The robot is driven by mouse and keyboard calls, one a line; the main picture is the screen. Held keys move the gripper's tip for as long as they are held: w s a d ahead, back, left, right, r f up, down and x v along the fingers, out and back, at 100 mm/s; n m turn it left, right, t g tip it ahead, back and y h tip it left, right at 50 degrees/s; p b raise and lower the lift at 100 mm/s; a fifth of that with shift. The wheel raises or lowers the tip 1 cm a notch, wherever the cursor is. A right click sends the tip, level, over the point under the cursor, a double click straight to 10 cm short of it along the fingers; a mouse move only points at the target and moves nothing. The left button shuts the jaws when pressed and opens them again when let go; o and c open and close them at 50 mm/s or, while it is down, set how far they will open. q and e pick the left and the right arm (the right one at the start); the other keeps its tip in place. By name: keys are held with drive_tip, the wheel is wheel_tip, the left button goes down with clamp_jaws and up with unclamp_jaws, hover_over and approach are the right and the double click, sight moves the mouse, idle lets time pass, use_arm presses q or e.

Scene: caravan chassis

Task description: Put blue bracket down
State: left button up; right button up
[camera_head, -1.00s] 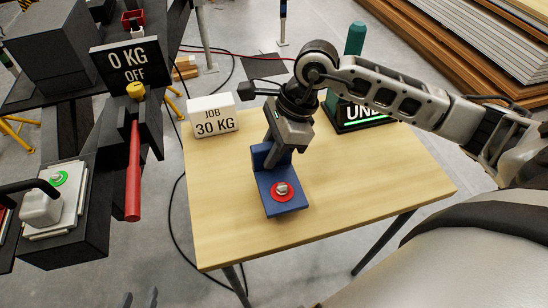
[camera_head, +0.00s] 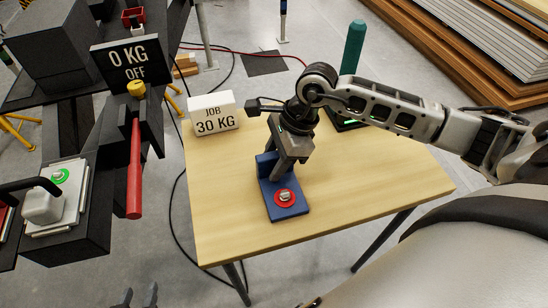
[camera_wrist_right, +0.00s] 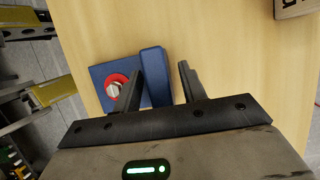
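The blue bracket (camera_head: 289,211) rests on the wooden table, with a flat base and an upright plate at its back. A red ring with a metal bolt head (camera_head: 285,196) sits on its base. My right gripper (camera_head: 284,172) is low at the upright plate. In the right wrist view the bracket's upright (camera_wrist_right: 155,72) lies between the spread fingers of my right gripper (camera_wrist_right: 160,82), with a gap visible beside the right finger. My left gripper (camera_head: 139,297) shows only its fingertips at the bottom edge, apart and empty.
The wooden table (camera_head: 345,205) is clear around the bracket. A white "JOB 30 KG" sign (camera_head: 213,114) stands at its back left. A dark sign and a teal cylinder (camera_head: 353,47) are behind my right arm. A red handle (camera_head: 134,170) hangs left of the table.

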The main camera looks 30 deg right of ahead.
drive_tip(key=v, duration=1.2)
drive_tip(key=shift+b, duration=0.45)
drive_tip(key=shift+s+d, duration=0.1)
